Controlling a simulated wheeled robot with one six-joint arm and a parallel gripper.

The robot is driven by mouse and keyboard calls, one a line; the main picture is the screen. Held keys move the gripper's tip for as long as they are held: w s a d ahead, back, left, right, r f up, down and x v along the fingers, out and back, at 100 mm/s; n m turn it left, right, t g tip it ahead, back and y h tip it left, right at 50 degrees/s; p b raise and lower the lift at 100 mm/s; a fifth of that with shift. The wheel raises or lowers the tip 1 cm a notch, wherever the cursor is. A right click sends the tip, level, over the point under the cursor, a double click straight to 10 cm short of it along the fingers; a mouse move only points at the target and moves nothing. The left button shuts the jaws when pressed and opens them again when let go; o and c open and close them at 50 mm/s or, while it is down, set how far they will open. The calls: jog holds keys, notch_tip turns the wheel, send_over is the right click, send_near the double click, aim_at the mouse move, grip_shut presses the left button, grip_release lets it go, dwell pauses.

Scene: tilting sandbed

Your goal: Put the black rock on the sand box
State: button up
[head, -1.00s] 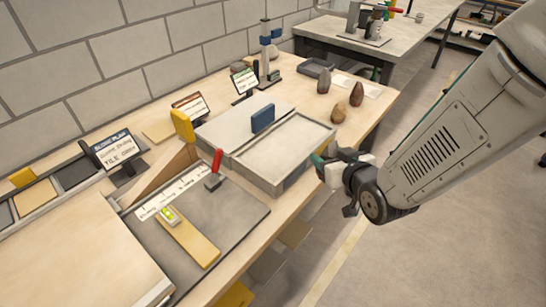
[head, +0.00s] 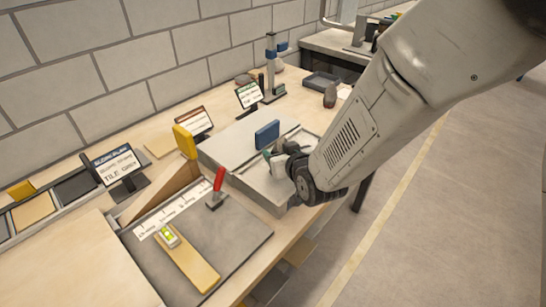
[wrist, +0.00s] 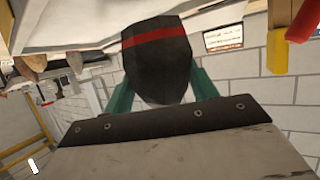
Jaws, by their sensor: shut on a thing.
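The black rock (wrist: 158,65), dark with a red band, sits between the green fingers of my gripper (wrist: 163,92) in the wrist view. The gripper is shut on it. In the head view my gripper (head: 274,158) is over the right part of the sand box (head: 235,176), a grey box with a pale sand surface and a blue upright block (head: 267,135) at its middle. My arm hides the box's right end, and the rock cannot be made out clearly there. Whether the rock touches the sand cannot be told.
A brown rock (head: 330,96) stands on the bench to the right, beside a dark tray (head: 321,81). A yellow handle (head: 185,142) and a red handle (head: 219,180) stand up left of the box. Small sign stands line the back. The floor at right is clear.

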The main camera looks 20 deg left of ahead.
jog(key=shift+w+a+r, duration=0.1)
jog(key=shift+a, duration=0.1)
jog(key=shift+w+a+f, duration=0.1)
jog(key=shift+a+f, duration=0.1)
jog(key=shift+f, duration=0.4)
jog(key=shift+w+a+f, duration=0.1)
jog(key=shift+a+f, duration=0.1)
jog(key=shift+f, duration=0.4)
jog(key=shift+w+a+f, duration=0.1)
jog(key=shift+a+f, duration=0.1)
jog(key=shift+f, duration=0.4)
jog(key=shift+f, duration=0.1)
jog(key=o, duration=1.7)
jog(key=shift+d, duration=0.1)
